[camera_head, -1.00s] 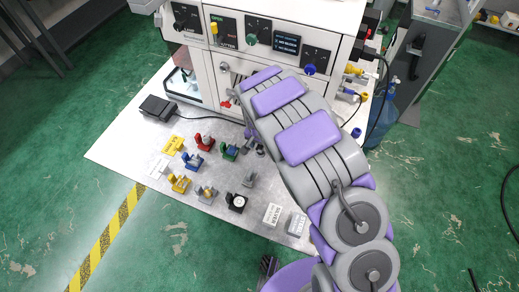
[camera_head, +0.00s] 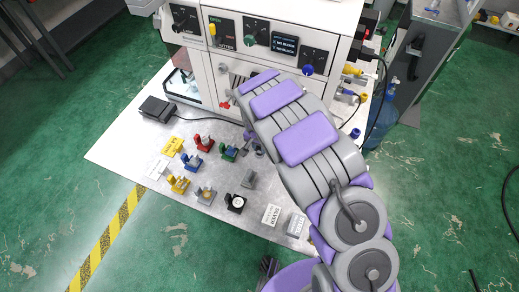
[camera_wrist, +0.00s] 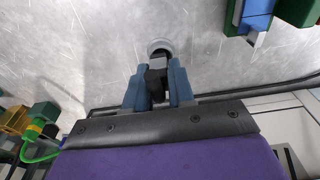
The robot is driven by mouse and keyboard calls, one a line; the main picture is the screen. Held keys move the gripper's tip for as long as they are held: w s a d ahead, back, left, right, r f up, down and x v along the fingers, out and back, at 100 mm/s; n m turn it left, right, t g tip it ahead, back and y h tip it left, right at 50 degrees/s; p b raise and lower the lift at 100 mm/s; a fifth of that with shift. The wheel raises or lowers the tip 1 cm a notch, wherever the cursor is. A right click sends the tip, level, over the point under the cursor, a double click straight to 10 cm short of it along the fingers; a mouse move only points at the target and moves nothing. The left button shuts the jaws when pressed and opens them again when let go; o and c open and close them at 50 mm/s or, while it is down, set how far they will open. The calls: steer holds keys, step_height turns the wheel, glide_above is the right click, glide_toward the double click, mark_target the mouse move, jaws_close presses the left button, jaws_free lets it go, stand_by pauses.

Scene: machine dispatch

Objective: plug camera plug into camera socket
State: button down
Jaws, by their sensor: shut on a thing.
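In the wrist view, my gripper (camera_wrist: 157,68) has its two blue fingers closed on a small dark plug (camera_wrist: 156,84). A pale round ring with a dark centre (camera_wrist: 160,47) lies just beyond the fingertips, over the metal plate. I cannot tell whether the ring is part of the plug or a separate socket, or whether they touch. In the head view, my arm covers most of the gripper, low over the plate in front of the machine. I cannot identify the camera socket for certain.
A black box (camera_head: 156,108) trails a cable towards my gripper. The white machine (camera_head: 285,75) stands behind. The plate's left front is clear.

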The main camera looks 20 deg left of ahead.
steer(key=shift+a, duration=0.3)
steer(key=shift+d+r, duration=0.2)
steer(key=shift+r, duration=0.65)
steer(key=shift+a+r+p, duration=0.1)
steer(key=shift+r+p, duration=0.7)
steer(key=shift+r, duration=1.2)
steer(key=shift+r, duration=0.15)
steer(key=shift+r+p, duration=0.4)
steer(key=shift+r, duration=0.85)
steer(key=shift+f, duration=0.1)
